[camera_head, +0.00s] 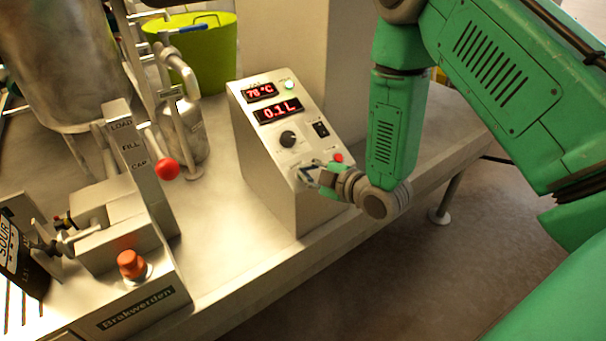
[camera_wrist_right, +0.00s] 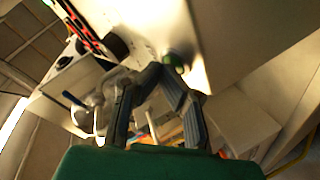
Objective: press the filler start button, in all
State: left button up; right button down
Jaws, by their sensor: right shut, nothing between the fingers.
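The sloped grey control box (camera_head: 262,170) stands on the steel bench with lit red displays, a black knob (camera_head: 288,138), a black switch (camera_head: 320,129) and a red button (camera_head: 338,158). My right gripper (camera_head: 306,174) is shut and empty at the lower part of the panel, left of the red button. In the right wrist view a round green button (camera_wrist_right: 178,60) sits right by the tips of my right gripper (camera_wrist_right: 166,74); I cannot tell whether they touch. In the head view the gripper covers that spot. My left gripper is not in view.
At left stands a machine marked Brakwerden with a lever ending in a red ball (camera_head: 168,169) and an orange-red button (camera_head: 131,264). A steel vessel (camera_head: 60,60) and a green tub (camera_head: 200,45) are behind.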

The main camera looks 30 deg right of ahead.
jog(key=shift+s+r, duration=0.1)
jog(key=shift+s+r+p, duration=0.3)
jog(key=shift+r+p, duration=0.25)
jog(key=r+p, duration=0.1)
jog(key=s+r+p, duration=0.1)
jog(key=r, duration=0.1)
jog(key=s+r+p, duration=0.1)
jog(key=shift+s+d+r+p, duration=0.15)
jog(key=shift+r+p, duration=0.1)
jog(key=shift+p, duration=0.05)
dwell(0.7)
